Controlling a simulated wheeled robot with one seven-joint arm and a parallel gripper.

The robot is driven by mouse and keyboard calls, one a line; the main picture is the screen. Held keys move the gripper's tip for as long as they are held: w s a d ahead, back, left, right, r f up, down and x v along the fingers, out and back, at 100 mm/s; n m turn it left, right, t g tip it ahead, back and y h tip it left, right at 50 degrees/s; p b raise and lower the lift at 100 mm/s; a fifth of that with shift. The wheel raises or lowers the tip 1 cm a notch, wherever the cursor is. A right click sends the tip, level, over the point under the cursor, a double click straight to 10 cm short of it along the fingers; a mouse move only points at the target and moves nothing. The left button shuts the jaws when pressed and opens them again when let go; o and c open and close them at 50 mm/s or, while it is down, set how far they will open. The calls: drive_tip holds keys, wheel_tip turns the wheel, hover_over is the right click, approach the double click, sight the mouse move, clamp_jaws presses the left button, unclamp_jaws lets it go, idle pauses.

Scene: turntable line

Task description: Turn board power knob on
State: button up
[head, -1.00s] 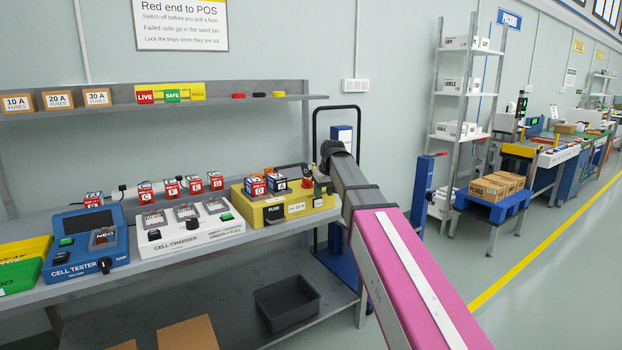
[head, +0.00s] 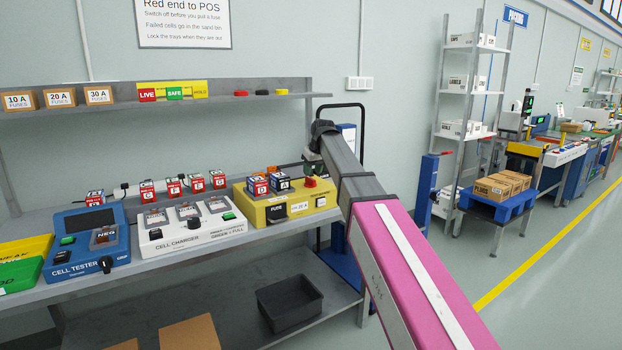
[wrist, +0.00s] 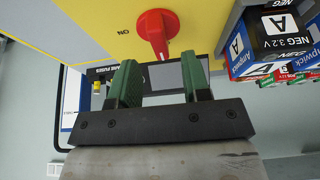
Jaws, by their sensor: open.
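The red power knob (wrist: 157,30) sits on the yellow board (wrist: 90,22) in the wrist view, with an upside-down "ON" mark to its left. Its grip bar runs roughly up and down in the picture, tilted slightly. My gripper (wrist: 158,80) is open and empty. Its two green fingers are just short of the knob, which lies between their lines and looks untouched. In the head view the yellow board (head: 300,209) is at the bench's right end, with the red knob (head: 310,182) on top. My gripper is mostly hidden there behind my arm.
Blue and orange labelled cells (wrist: 278,38) stand close to the knob's right in the wrist view. The white cell charger (head: 205,233) and blue cell tester (head: 88,262) stand left of the board. A shelf (head: 220,98) runs above the bench.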

sight(310, 178)
drive_tip(key=shift+x, duration=2)
clamp_jaws()
